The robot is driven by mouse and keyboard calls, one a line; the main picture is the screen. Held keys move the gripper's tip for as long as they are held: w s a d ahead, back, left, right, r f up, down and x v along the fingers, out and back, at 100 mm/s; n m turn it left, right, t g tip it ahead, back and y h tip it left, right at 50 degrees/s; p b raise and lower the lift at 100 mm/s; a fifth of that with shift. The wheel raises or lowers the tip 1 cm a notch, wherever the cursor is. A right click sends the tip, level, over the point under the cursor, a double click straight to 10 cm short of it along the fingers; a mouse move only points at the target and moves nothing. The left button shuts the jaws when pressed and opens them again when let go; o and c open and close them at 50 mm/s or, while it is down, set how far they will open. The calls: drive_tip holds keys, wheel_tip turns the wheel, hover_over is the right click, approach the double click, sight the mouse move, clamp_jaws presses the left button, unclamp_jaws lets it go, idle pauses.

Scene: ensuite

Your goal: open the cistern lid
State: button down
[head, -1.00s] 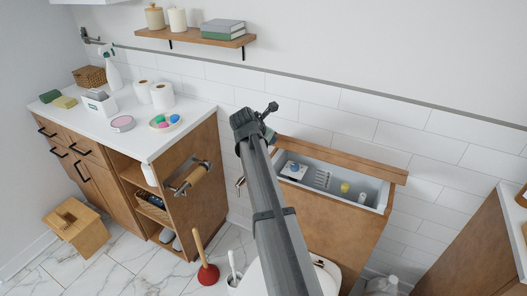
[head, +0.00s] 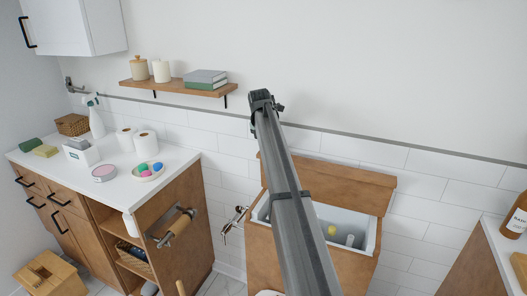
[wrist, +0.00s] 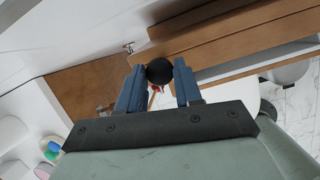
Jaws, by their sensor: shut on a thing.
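The cistern (head: 262,270) is a wooden box with a pale inside, open at the top. Its wooden lid (head: 345,185) stands raised and tilted along the back edge, against the tiled wall. My gripper (head: 264,100) is above the lid's left end in the head view, with my arm crossing in front of the cistern. In the wrist view my blue fingers (wrist: 159,80) are shut on a round black knob (wrist: 160,70). Long wooden strips, apparently the lid (wrist: 220,32), lie just beyond it. The knob's attachment is hidden.
A yellow item (head: 332,230) and a pale cylinder (head: 350,240) are inside the cistern. A vanity (head: 175,225) with a paper-roll holder stands left, and a wooden cabinet (head: 470,265) right. A shelf (head: 180,88) hangs on the wall at upper left.

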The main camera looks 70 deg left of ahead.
drive_tip(key=shift+w+a+r, duration=0.15)
drive_tip(key=shift+w+a, duration=0.3)
drive_tip(key=shift+a, duration=0.05)
drive_tip(key=c, duration=0.8)
unclamp_jaws()
drive_tip(key=shift+d, duration=0.1)
drive_tip(key=v, duration=1.3)
drive_tip(key=shift+s+d+r, duration=0.1)
drive_tip(key=shift+s+r, duration=0.05)
drive_tip(key=shift+r, duration=0.15)
drive_tip(key=shift+d+f, duration=0.1)
